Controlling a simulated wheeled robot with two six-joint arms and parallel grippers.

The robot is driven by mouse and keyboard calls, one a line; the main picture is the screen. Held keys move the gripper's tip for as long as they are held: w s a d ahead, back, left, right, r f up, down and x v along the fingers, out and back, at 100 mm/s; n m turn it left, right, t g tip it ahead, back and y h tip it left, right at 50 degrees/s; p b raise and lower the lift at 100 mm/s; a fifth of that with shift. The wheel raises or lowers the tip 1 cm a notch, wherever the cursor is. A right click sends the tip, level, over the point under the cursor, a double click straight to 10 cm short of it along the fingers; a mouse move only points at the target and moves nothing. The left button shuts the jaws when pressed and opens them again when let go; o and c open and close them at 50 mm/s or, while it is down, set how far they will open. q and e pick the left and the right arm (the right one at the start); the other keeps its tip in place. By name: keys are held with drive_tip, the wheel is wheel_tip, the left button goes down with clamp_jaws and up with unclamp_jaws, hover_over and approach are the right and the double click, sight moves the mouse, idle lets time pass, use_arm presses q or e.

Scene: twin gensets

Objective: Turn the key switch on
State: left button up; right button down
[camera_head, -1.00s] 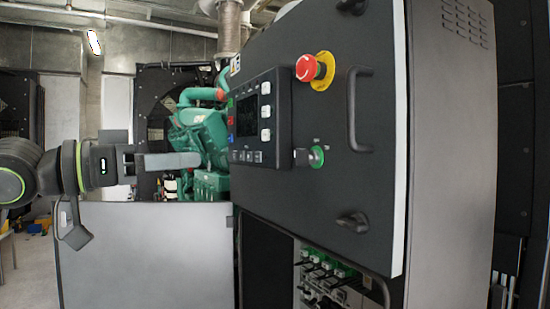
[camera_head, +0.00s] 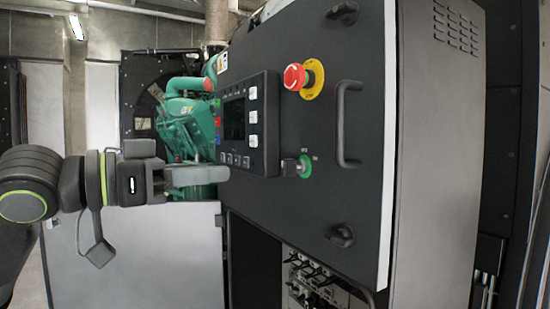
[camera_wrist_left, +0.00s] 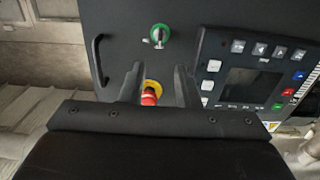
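The key switch (camera_head: 303,166) has a green ring and a key in it, on the dark door of the genset control cabinet (camera_head: 330,200). It also shows in the left wrist view (camera_wrist_left: 159,37), above and beyond the fingertips. My left gripper (camera_head: 222,175) is to the left of the key switch in the head view, apart from it and at about its height. My right gripper is not in view.
A red emergency stop (camera_head: 296,77) on a yellow ring is above the key switch; in the left wrist view it (camera_wrist_left: 149,97) shows between the fingers. A screen panel with buttons (camera_head: 253,115) lies left of the key. A door handle (camera_head: 345,125) is on the right.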

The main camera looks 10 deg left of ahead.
use_arm(q)
drive_tip(key=p, duration=0.2)
approach(282, 167)
drive_tip(key=x, duration=0.3)
drive_tip(key=shift+p+x, duration=1)
drive_tip(key=shift+x, duration=1.9)
drive_tip(key=shift+c, duration=0.3)
clamp_jaws()
